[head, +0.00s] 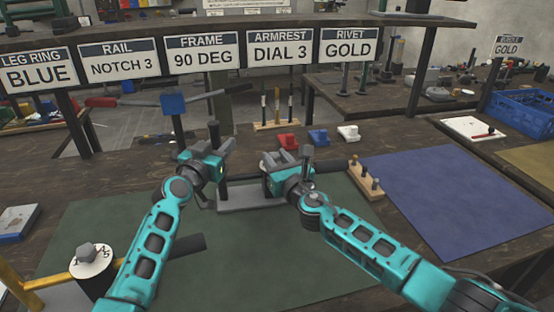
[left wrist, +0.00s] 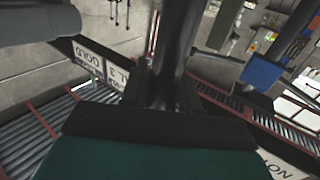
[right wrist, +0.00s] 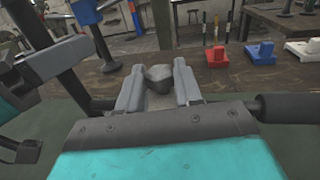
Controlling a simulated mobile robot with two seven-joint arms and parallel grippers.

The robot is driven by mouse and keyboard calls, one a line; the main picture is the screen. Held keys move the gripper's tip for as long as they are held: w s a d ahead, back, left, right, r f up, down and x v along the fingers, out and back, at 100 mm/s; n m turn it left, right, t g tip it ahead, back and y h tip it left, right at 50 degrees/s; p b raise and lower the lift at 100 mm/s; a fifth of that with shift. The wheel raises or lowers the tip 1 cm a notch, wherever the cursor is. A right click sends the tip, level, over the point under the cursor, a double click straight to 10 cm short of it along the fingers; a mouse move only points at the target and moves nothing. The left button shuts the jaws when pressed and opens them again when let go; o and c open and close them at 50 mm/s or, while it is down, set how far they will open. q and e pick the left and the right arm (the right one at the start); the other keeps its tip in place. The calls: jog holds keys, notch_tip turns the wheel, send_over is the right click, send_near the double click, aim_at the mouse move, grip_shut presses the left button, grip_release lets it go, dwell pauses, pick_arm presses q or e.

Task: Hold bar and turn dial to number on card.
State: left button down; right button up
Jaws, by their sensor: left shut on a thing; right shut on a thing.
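The card "ARMREST DIAL 3" (head: 280,48) hangs at the top middle of the head view. My left gripper (head: 213,152) is shut on a dark upright bar (left wrist: 175,50), which stands between its fingers in the left wrist view. My right gripper (head: 279,160) is shut on a grey faceted knob (right wrist: 158,78), seen between its fingers in the right wrist view. The dial's numbers under this knob are hidden by the gripper. The grey base plate (head: 250,197) of the fixture lies below both grippers.
A second dial (head: 92,258) with a white numbered face and hex knob stands at lower left by a yellow frame. Red, blue and white blocks (head: 288,141) lie behind. A wooden peg block (head: 366,179) is right of the grippers. The blue mat (head: 450,195) is clear.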

jog(key=m+h, duration=0.1)
jog(key=h, duration=0.1)
jog(key=m+h, duration=0.1)
jog(key=h, duration=0.1)
jog(key=m+t+h, duration=0.1)
jog(key=m+h, duration=0.1)
jog(key=shift+a, duration=0.35)
jog(key=m+h, duration=0.2)
jog(key=h, duration=0.1)
jog(key=m+g+h, duration=0.1)
jog(key=m+h, duration=0.1)
jog(key=h, duration=0.1)
jog(key=shift+w+a, duration=0.1)
jog(key=shift+a, duration=0.05)
jog(key=shift+m+h, duration=0.3)
jog(key=shift+h, duration=0.3)
jog(key=shift+g+h, duration=0.3)
jog(key=o, duration=1)
jog(key=shift+o, duration=0.2)
jog(key=shift+a, duration=0.1)
jog(key=v, duration=1.2)
